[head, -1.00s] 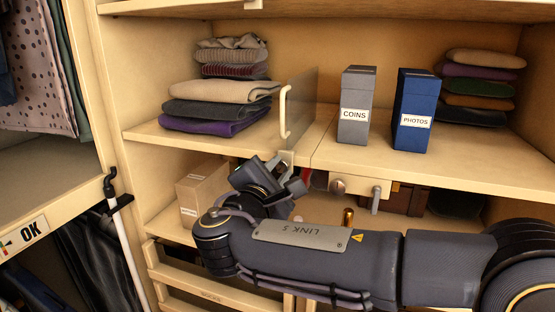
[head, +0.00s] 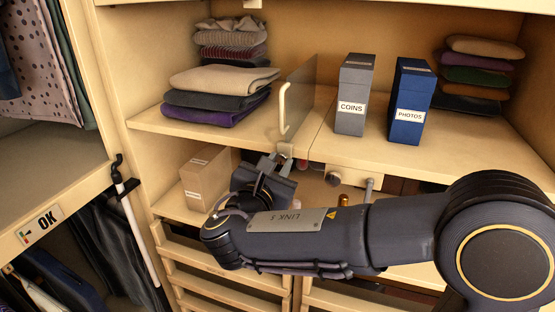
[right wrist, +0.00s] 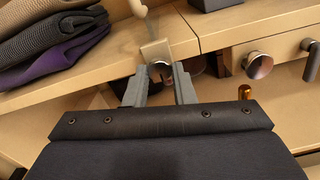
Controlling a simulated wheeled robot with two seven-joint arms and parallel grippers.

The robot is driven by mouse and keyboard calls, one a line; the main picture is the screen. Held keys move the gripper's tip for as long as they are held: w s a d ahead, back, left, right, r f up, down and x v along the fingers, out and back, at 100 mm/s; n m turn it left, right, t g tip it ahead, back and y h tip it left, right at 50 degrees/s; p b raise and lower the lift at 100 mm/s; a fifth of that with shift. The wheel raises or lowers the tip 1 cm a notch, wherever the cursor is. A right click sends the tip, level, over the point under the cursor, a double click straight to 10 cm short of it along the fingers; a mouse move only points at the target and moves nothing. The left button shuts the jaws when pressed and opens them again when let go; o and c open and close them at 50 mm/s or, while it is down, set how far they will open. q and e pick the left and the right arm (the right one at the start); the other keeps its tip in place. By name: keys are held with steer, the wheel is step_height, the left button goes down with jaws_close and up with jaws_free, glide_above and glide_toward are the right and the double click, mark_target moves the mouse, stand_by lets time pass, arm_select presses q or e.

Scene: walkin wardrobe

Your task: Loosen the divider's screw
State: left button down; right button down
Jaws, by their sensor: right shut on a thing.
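The divider (head: 301,95) is an upright, see-through panel on the shelf, with a pale handle (head: 283,108) at its front edge. Its clamp (head: 286,149) grips the shelf's front edge and also shows in the right wrist view (right wrist: 155,49). The divider's screw (right wrist: 161,70) shows under the clamp, between the grey fingers. My right gripper (head: 276,166) is just below the clamp, pointing up at it. In the right wrist view it (right wrist: 160,88) is shut on the screw, which is partly hidden. My left gripper is not in view.
Folded clothes (head: 220,93) lie left of the divider. A grey COINS box (head: 354,95) and a blue PHOTOS box (head: 411,100) stand to its right. A cardboard box (head: 205,178) is on the shelf below. A knob (right wrist: 258,65) and a lever (right wrist: 311,62) are right of the gripper.

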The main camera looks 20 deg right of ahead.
stand_by(0.4)
steer(key=c, duration=1.2)
jaws_free()
steer(key=b+v, duration=0.1)
steer(key=v, duration=0.7)
steer(key=shift+b, duration=0.4)
steer(key=shift+w, duration=0.1)
